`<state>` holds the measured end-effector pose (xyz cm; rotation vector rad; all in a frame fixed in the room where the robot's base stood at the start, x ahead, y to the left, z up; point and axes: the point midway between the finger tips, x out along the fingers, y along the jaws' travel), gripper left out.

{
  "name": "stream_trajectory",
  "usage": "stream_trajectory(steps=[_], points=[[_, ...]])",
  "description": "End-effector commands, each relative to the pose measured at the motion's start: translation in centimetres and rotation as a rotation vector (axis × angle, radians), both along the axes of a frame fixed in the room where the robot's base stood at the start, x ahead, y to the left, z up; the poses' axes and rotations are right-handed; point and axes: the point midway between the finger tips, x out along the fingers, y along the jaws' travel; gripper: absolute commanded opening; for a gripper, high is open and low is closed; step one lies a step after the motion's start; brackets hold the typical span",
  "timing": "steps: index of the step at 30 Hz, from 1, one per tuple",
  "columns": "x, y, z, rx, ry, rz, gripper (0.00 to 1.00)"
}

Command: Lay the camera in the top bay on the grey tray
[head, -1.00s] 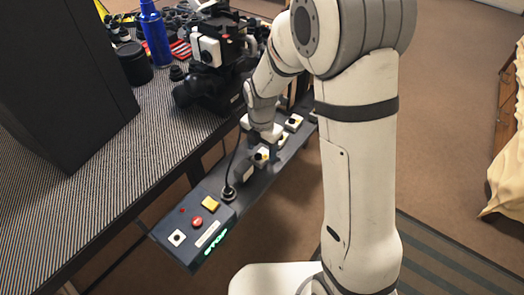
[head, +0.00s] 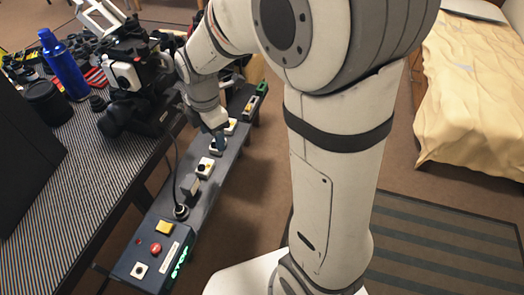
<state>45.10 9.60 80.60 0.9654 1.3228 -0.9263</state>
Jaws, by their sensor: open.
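My gripper (head: 218,137) is low over the long dark grey panel, close above one of its small white blocks. Its jaws are small and partly blurred in the head view; nothing can be made out between them. A bulky black device with a white box on its side (head: 128,78) stands on the striped table, left of my arm; I cannot tell whether it is the camera. No grey tray with bays can be clearly picked out, and my arm hides part of the scene.
The panel (head: 145,238) runs along the table edge with several white blocks, a red button (head: 155,248) and a yellow one. A black cable rises from it. A blue bottle (head: 62,65) and black jar (head: 46,103) stand on the table (head: 60,200). A bed (head: 470,95) is at right.

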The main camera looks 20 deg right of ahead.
Motion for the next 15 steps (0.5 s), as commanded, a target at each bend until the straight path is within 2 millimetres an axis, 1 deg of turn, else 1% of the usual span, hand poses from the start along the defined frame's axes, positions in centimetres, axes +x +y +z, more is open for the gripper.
stream_trajectory(steps=[1, 5, 6, 12, 15], points=[[-1.1, -1.2, 0.9, 0.009, -0.012, -0.146, 0.59], [-4.1, -3.8, 2.6, 0.035, -0.032, -0.556, 0.59], [-5.0, -4.5, 2.9, 0.044, -0.038, -0.683, 0.59], [-9.8, -7.5, 4.2, 0.100, -0.061, -1.299, 0.59], [-11.9, -8.5, 4.5, 0.128, -0.067, -1.556, 0.59]])
